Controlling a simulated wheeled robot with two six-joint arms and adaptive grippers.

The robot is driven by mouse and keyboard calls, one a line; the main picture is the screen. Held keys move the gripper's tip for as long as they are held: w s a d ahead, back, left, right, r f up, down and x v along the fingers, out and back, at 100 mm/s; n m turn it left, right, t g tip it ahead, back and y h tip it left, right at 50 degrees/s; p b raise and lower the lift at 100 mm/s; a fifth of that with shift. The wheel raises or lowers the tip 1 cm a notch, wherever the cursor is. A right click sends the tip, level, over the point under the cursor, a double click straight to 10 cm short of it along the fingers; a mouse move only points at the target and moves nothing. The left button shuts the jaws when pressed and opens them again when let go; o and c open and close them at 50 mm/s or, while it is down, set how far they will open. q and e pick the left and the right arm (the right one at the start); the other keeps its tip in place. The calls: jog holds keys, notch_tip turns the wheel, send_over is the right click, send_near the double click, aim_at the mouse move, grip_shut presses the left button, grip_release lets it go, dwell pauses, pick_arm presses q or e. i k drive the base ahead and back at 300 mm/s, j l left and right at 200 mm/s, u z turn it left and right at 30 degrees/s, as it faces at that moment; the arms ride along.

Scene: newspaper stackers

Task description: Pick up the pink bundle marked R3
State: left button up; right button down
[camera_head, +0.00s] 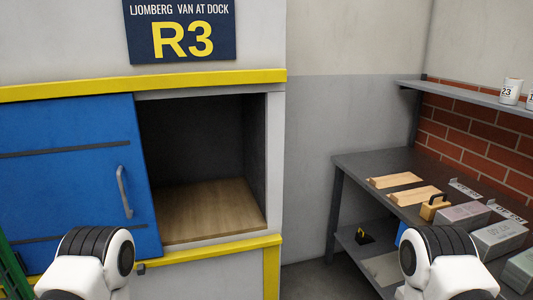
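No pink bundle shows in the head view. A dark blue sign (181,30) reads "LJOMBERG VAN AT DOCK" with a large yellow R3. Below it is an open compartment (205,210) with a bare wooden floor and dark walls; I see nothing inside. A blue door panel (70,180) with a grey handle (124,192) covers the left part. Parts of my two arms show at the bottom edge, left and right, but neither gripper is in the picture.
A dark table (352,166) at right holds wooden boards (395,180), a wooden stamp-like block (433,208) and grey blocks (463,215). A shelf (450,94) above holds white cups (510,91). A yellow-edged ledge (215,250) runs below the compartment.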

aim_at(472, 215)
jog(key=z, duration=1.3)
